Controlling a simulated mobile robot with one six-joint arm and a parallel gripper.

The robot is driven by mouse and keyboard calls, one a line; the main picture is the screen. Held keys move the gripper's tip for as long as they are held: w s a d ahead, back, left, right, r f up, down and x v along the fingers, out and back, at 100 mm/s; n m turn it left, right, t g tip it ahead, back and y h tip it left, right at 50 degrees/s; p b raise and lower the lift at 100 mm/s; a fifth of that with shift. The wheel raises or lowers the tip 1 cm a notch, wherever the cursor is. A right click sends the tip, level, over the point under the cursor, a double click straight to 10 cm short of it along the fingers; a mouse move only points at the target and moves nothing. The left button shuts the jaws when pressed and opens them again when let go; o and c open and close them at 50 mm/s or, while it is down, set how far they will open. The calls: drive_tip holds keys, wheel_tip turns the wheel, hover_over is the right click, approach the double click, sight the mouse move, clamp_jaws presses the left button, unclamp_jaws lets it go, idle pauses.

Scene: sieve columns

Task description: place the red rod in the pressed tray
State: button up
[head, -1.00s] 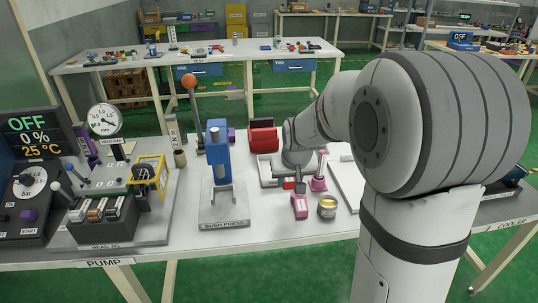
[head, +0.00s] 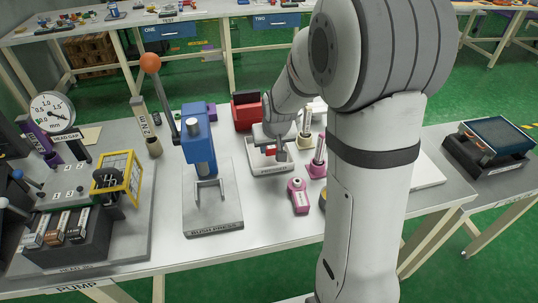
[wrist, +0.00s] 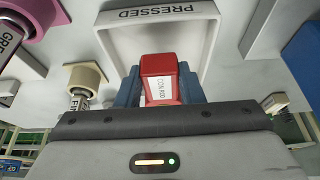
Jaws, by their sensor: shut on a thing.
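The red rod (wrist: 159,72), with a white label, is held between the blue fingers of my gripper (wrist: 158,88) in the wrist view. In the head view a bit of the red rod (head: 271,152) shows at my gripper (head: 276,150). The pressed tray (wrist: 118,40) is white and shallow, with a raised rim and its name on one edge. In the head view the pressed tray (head: 290,168) lies beneath my gripper. The rod is over the tray; I cannot tell whether it touches the floor of it.
A pink block (head: 299,196) and a pink holder (head: 318,158) stand close in front and right of the tray. A beige holder (head: 304,134) is behind right. A red bin (head: 247,112) stands behind, the blue bush press (head: 198,135) left.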

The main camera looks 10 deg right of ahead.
sight(272, 153)
drive_tip(key=shift+f, duration=1.85)
drive_tip(key=shift+s, duration=0.1)
drive_tip(key=shift+f+b, duration=0.25)
drive_tip(key=shift+b, duration=0.15)
drive_tip(key=o, duration=1.2)
drive_tip(key=shift+r, duration=0.1)
